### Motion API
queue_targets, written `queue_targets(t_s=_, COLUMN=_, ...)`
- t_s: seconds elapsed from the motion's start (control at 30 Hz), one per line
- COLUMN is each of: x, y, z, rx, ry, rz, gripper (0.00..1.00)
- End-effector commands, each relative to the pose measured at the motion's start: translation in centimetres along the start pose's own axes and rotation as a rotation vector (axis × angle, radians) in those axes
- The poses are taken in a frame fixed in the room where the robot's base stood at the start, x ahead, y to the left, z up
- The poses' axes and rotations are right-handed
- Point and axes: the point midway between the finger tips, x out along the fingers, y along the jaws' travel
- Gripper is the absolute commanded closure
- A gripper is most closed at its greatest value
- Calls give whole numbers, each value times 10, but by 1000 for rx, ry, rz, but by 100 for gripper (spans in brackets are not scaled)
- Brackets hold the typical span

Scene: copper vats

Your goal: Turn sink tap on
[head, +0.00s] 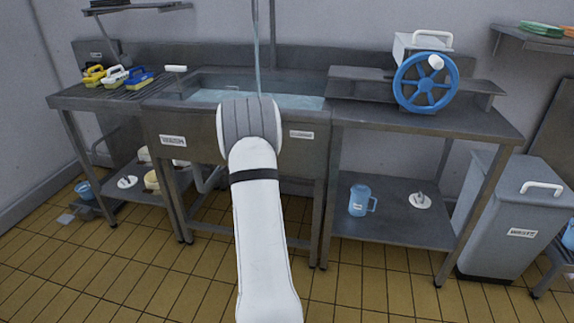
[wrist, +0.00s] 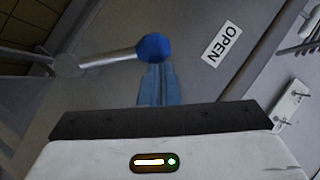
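In the wrist view a pale lever runs from a round pivot at the left to a blue ball knob (wrist: 153,47). My arm hides my gripper and part of the sink front there.
A blue handwheel (head: 426,83) stands on the right counter. Brushes with yellow and blue parts (head: 115,75) lie on the left counter. A blue jug (head: 360,200) is on the lower shelf, and a grey bin (head: 515,215) stands at the right. The tiled floor in front is clear.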

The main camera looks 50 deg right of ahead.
Motion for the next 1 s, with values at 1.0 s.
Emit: queue_targets(t_s=1.0, x=-95, y=-17, z=-25, rx=-1, ry=-3, rz=-6, gripper=100)
